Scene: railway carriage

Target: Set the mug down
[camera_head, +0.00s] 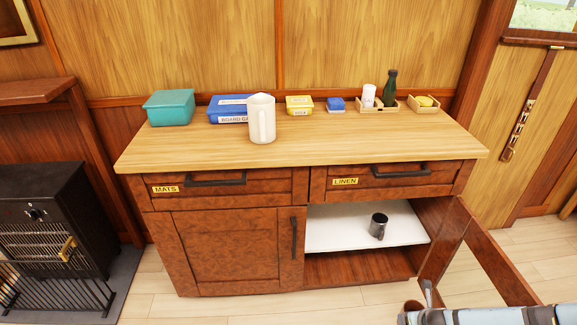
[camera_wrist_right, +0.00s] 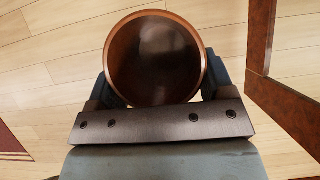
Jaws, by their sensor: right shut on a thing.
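A copper-brown mug (camera_wrist_right: 155,60) fills the upper middle of the right wrist view, its round open mouth facing the camera. My right gripper (camera_wrist_right: 155,95) is shut on it, with a finger on either side. In the head view only a small brown part of the mug (camera_head: 412,305) shows at the bottom right, beside my right arm, in front of the cabinet. A dark grey mug (camera_head: 379,226) stands on the white shelf (camera_head: 335,228) inside the open cabinet. My left gripper is not in view.
The cabinet's right door (camera_head: 490,262) stands open. The wooden top (camera_head: 330,145) carries a white pitcher (camera_head: 262,119), teal box (camera_head: 169,107), blue board games (camera_head: 228,106), yellow box (camera_head: 299,105) and small trays (camera_head: 377,106). The top's front is clear. A black heater (camera_head: 45,225) stands left.

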